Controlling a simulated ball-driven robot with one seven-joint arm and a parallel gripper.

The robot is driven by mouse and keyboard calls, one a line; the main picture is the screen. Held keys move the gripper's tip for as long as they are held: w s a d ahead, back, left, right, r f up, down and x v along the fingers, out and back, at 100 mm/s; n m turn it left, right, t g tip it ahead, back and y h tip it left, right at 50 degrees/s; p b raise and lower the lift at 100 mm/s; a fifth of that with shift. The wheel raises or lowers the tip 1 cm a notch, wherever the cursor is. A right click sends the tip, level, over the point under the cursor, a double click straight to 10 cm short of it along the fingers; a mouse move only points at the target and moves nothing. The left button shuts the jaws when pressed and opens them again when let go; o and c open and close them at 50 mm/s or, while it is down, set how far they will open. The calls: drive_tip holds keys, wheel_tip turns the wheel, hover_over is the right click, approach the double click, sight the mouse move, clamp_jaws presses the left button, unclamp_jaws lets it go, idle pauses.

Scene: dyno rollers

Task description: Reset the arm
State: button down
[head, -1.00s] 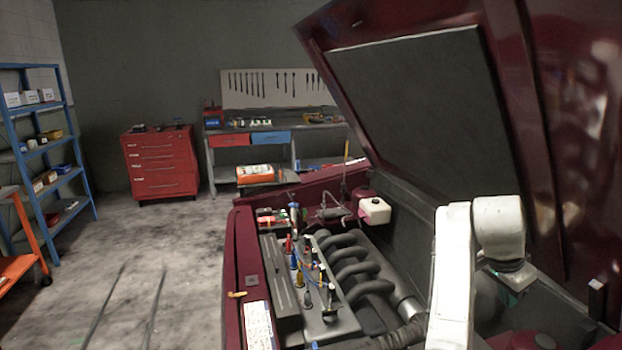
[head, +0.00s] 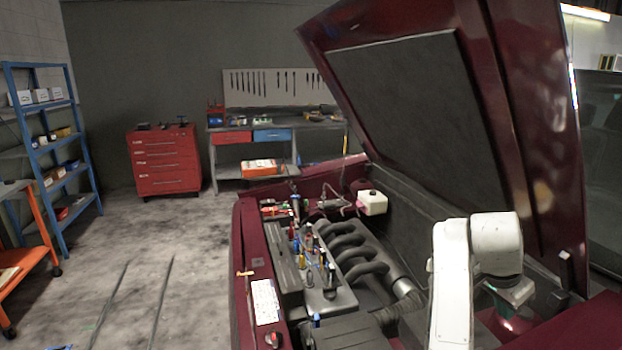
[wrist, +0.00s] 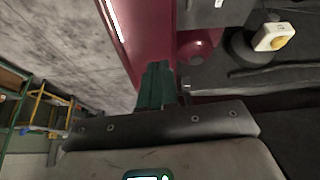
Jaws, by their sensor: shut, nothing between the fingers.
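My white arm (head: 452,285) is bent over the right part of the open engine bay in the head view. Its wrist end points down, with a greenish part below it. My gripper (wrist: 158,68) shows in the wrist view as dark green fingers close together, shut and empty. In that view the fingers lie over the dark red car body edge and hold nothing. The fingertips are hard to make out in the head view.
The dark red car's raised hood (head: 400,100) stands above and behind my arm. The engine (head: 345,265) has several small tools on it. A white reservoir (head: 372,202) sits at the back. Grey floor (head: 160,260) is open at left, beside a blue shelf (head: 62,150) and red cabinet (head: 165,160).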

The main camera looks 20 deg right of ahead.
drive_tip(key=s+a+f+n+t+y+b, duration=0.1)
drive_tip(key=s+a+f+n+b, duration=0.3)
drive_tip(key=f, duration=0.7)
drive_tip(key=s+a+f+n+b, duration=0.1)
drive_tip(key=s+a+f+n, duration=0.5)
drive_tip(key=f, duration=0.4)
drive_tip(key=s+a+f+n+y+b, duration=0.2)
drive_tip(key=s+a+f, duration=0.3)
drive_tip(key=s+a, duration=0.3)
drive_tip(key=s+a+f+n+y+b, duration=0.2)
drive_tip(key=s+a+f+n, duration=0.3)
drive_tip(key=s+a, duration=0.3)
drive_tip(key=shift+f, duration=0.25)
